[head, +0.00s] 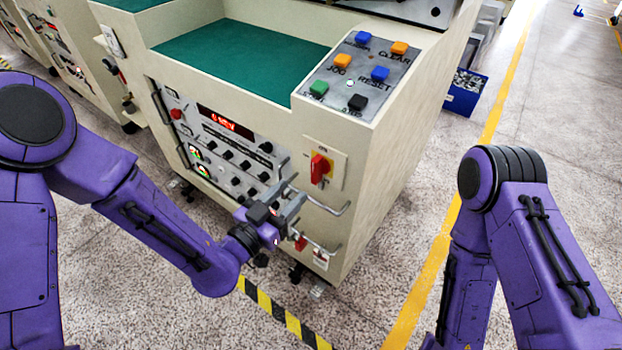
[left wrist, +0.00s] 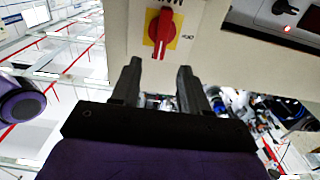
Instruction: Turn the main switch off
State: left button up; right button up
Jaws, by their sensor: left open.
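The main switch (head: 320,168) is a red rotary knob on a yellow plate, on the front panel of the beige machine. It also shows in the left wrist view (left wrist: 160,30), upper middle, with its red handle lined up with the plate's long direction. My left gripper (head: 287,190) is open and empty, below and to the left of the switch in the head view, apart from it. In the left wrist view its two dark fingers (left wrist: 160,72) point toward the switch, with a gap between them. My right gripper is out of view; only my right arm shows.
Metal handles (head: 325,204) stick out below the switch, close to my left gripper. A control panel with a red display (head: 226,123) and several knobs lies left of the switch. Coloured buttons (head: 358,75) sit on top. A blue bin (head: 464,92) stands behind right. Floor at right is clear.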

aim_at(313, 170)
pick_arm(q)
jog(key=p+x, duration=0.1)
jog(key=x, duration=0.7)
jog(key=shift+w+d+p, duration=0.1)
jog(key=shift+w+p, duration=0.05)
jog(key=shift+p, duration=0.15)
jog(key=shift+w+d+f, duration=0.15)
jog(key=shift+w+f, duration=0.05)
jog(key=shift+w, duration=0.1)
grip_shut()
